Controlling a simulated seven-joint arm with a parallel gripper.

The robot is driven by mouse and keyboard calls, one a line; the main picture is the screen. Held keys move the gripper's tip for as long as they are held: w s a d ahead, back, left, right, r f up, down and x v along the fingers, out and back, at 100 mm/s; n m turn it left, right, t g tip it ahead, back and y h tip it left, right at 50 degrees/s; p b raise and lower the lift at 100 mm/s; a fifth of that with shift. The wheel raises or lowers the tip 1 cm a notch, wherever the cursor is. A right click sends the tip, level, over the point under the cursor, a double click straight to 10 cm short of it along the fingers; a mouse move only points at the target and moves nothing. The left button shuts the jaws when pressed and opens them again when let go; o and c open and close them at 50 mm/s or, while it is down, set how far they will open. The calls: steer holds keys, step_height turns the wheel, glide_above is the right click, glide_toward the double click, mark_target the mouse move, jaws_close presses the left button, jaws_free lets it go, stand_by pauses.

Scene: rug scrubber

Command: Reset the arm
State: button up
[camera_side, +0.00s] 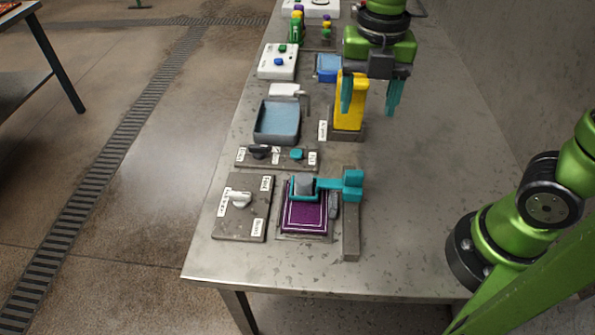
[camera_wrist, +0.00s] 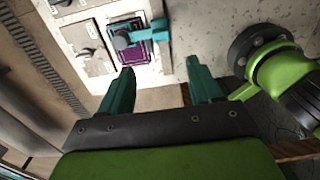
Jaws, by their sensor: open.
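My gripper (camera_side: 370,97) hangs in the air above the table in the side view, its two teal fingers spread apart. The yellow block (camera_side: 350,103) stands upright in a grey base, behind or beside the fingers in the picture; I cannot tell the gap between them. In the wrist view my gripper (camera_wrist: 163,88) shows open with nothing between its fingers. The purple rug (camera_side: 304,216) lies at the near end of the table with a teal-handled scrubber (camera_side: 330,185) over its far edge. They also show beyond the fingers in the wrist view, as the rug (camera_wrist: 129,46) and the scrubber (camera_wrist: 143,35).
A grey plate with a white knob (camera_side: 238,198) lies left of the rug. A switch panel (camera_side: 277,157) and a blue-grey tray (camera_side: 277,122) lie behind it. Other small fixtures line the table's left side. The table's right side (camera_side: 440,150) is mostly clear.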

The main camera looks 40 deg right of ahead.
stand_by(0.3)
steer(key=s+d+m+t+y, duration=0.1)
steer(key=s+d+m+t, duration=0.1)
steer(key=m, duration=1.3)
steer(key=s+d+r+m+t+y, duration=0.1)
steer(key=d+m+t, duration=0.4)
steer(key=m, duration=1.1)
steer(key=shift+s+r, duration=0.15)
steer(key=shift+s, duration=0.5)
